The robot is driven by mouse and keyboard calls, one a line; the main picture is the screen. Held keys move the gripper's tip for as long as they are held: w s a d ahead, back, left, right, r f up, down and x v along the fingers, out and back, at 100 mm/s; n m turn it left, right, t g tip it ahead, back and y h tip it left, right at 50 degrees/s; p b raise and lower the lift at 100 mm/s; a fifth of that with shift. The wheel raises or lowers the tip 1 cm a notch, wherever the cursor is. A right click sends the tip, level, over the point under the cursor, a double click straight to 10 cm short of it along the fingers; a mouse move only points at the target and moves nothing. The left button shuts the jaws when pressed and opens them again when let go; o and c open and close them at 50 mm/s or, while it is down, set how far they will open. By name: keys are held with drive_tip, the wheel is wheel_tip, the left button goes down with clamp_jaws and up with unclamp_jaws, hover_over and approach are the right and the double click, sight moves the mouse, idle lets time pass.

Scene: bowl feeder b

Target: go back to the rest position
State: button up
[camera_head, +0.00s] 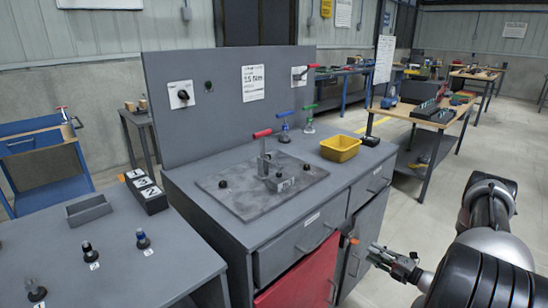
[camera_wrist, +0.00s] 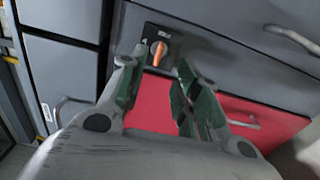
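My gripper (camera_head: 378,256) is out in front of the grey cabinet, at the lower right of the head view. In the wrist view my gripper (camera_wrist: 158,78) has its two green-padded fingers apart, with nothing between them. An orange rotary knob (camera_wrist: 159,52) on a dark plate is on the cabinet front just beyond the fingertips. The knob also shows in the head view (camera_head: 353,241), a little left of my gripper. The fingers appear clear of the knob, though the exact distance is hard to tell.
The workbench (camera_head: 240,219) carries a metal plate with a red-handled clamp and a yellow bin (camera_head: 340,149). A red panel (camera_head: 303,274) is low on its front. A grey side table (camera_head: 110,255) stands left. Open floor lies right of the bench.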

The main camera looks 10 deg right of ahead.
drive_tip(key=s+a+n+g+y, duration=0.3)
drive_tip(key=s+a+n+g, duration=0.35)
drive_tip(key=s+n, duration=0.6)
drive_tip(key=s+d+r+n+g+h, duration=0.1)
drive_tip(key=s+r+n+g+h, duration=0.25)
drive_tip(key=r+n, duration=0.65)
drive_tip(key=s+d+r+n+g+h, duration=0.1)
drive_tip(key=s+r+n+g+h, duration=0.25)
drive_tip(key=r+n, duration=0.55)
drive_tip(key=s+d+r+n+g+h, duration=0.1)
drive_tip(key=s+r+n+g+h, duration=0.25)
drive_tip(key=r+n, duration=0.65)
drive_tip(key=s+a+r+n+t+h, duration=0.1)
drive_tip(key=s+a+r+n+t, duration=0.1)
drive_tip(key=r, duration=0.8)
drive_tip(key=s+a+r+n+t+h, duration=0.2)
drive_tip(key=a+r+t, duration=0.2)
drive_tip(key=r, duration=0.7)
drive_tip(key=shift+s+n+t, duration=0.35)
drive_tip(key=shift+s+t, duration=0.05)
drive_tip(key=shift+t, duration=0.3)
drive_tip(key=shift+h, duration=0.25)
